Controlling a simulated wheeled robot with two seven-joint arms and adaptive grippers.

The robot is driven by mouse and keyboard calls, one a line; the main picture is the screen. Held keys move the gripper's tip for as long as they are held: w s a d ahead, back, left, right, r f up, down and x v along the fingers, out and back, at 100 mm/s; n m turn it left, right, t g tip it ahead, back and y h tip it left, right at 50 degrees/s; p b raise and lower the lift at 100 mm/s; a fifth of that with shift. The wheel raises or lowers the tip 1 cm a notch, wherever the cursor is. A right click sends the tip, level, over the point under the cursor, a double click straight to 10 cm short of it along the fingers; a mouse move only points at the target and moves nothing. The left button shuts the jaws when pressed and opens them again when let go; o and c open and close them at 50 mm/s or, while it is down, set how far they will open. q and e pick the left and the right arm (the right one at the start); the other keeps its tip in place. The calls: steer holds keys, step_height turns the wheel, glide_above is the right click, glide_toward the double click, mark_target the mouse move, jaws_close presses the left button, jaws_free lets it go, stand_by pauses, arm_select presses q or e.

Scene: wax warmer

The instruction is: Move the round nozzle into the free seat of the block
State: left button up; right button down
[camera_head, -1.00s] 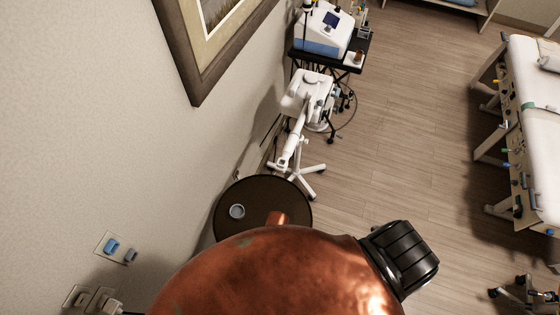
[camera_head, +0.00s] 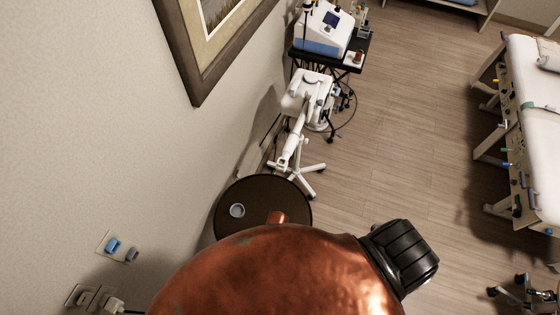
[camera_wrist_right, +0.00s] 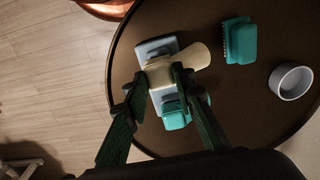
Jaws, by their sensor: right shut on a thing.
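In the right wrist view my right gripper (camera_wrist_right: 160,75), with dark green fingers, is shut on a cream-coloured piece with a rounded end (camera_wrist_right: 195,56). It may be the round nozzle. The piece is over a grey block-like part (camera_wrist_right: 157,45) and a teal part (camera_wrist_right: 175,117) on the round dark table (camera_wrist_right: 225,105). The fingers hide part of this group, and I cannot tell whether the piece is seated or raised. A separate teal piece with a toothed edge (camera_wrist_right: 239,41) lies to the right. My left gripper is not in view.
A small grey round cup (camera_wrist_right: 291,80) stands near the table's edge; it also shows in the head view (camera_head: 237,211). A large copper-coloured rounded body (camera_head: 270,275) blocks much of the head view. The wall (camera_head: 90,150) is close at the left.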

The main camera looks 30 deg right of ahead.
steer(key=shift+f+b, duration=0.3)
steer(key=shift+f, duration=0.6)
steer(key=c, duration=1.5)
jaws_free()
steer(key=shift+c, duration=0.2)
steer(key=shift+r, duration=0.15)
steer(key=shift+r+p, duration=2.65)
steer(key=shift+p, duration=0.6)
steer(key=shift+r+p, duration=0.7)
steer(key=shift+r, duration=0.5)
steer(key=shift+r, duration=0.1)
